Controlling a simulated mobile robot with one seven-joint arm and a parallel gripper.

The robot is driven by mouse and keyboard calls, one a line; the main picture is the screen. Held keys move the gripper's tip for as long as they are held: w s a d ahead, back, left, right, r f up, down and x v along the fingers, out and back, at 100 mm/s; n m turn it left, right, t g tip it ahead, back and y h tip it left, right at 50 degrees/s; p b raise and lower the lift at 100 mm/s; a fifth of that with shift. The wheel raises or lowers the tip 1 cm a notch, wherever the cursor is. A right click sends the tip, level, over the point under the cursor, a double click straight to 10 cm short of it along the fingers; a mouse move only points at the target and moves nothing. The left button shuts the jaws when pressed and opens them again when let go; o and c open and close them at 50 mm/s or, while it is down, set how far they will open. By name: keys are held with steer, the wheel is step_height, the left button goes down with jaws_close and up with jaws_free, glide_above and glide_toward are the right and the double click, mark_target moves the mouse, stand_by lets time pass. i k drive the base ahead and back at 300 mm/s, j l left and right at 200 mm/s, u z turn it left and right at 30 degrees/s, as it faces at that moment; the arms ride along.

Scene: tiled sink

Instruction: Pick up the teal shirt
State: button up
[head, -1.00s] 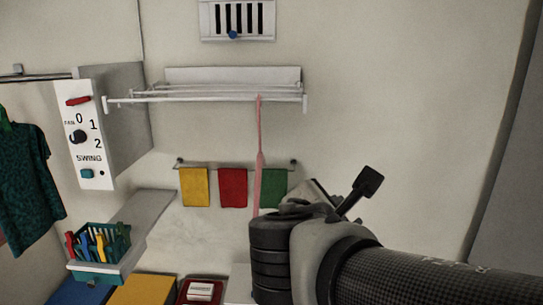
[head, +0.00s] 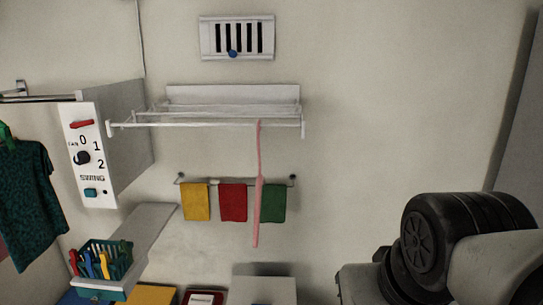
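The teal shirt (head: 34,203) hangs at the far left of the head view on a green hanger (head: 8,136), below a dark rail. It has a dark mottled pattern, and the picture's left edge cuts off part of it. My arm shows at the lower right, well apart from the shirt. My gripper is outside the head view, so its fingers cannot be seen.
A white control box (head: 92,155) stands right of the shirt. Below it is a teal basket (head: 105,262) of colourful pegs. A white drying rack (head: 210,118) with a pink strip (head: 258,190) and hanging cloths (head: 233,202) are on the wall.

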mark_target(32, 216)
steer(key=u, duration=1.9)
